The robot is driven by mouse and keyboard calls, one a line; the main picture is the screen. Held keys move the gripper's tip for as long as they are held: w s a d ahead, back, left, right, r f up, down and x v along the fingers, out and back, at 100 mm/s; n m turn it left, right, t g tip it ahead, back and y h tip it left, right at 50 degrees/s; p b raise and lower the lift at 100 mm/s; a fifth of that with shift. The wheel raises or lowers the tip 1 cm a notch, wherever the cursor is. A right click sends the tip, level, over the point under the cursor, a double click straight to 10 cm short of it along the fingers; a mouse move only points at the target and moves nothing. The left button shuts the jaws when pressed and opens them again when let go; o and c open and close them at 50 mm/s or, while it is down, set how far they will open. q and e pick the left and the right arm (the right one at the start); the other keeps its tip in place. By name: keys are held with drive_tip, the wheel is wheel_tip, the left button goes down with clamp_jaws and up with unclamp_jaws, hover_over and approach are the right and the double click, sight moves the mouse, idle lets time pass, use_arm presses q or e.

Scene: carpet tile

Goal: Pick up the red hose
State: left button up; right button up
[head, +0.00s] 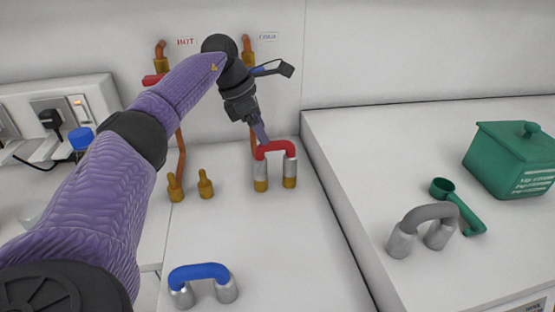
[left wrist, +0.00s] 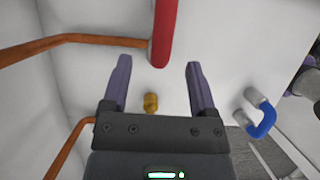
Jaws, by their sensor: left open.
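The red hose (head: 276,146) is a short arch with silver and brass ends, standing on the white surface near the back wall. My left gripper (head: 262,134) is at the left end of its red top, pointing down. In the left wrist view, my left gripper (left wrist: 158,66) has its two purple fingers spread with nothing clasped. The red hose (left wrist: 164,30) runs down from the top edge to the gap between the fingertips. I cannot tell whether it is touched. My right gripper is not in view.
A blue hose (head: 200,271) stands at the front, and a grey hose (head: 424,214) stands right, beside a green scoop (head: 459,205) and green box (head: 512,160). Brass fittings (head: 205,184) and copper pipes (head: 181,155) are left of the red hose. The middle surface is clear.

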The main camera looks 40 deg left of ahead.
sight(272, 142)
use_arm(q)
drive_tip(key=x, duration=0.2)
drive_tip(key=b+x, duration=0.1)
drive_tip(key=x, duration=0.3)
drive_tip(key=shift+w+d+r, duration=0.2)
drive_tip(key=shift+w+d, duration=0.05)
drive_tip(key=shift+d, duration=0.1)
drive_tip(key=shift+r, duration=0.1)
clamp_jaws()
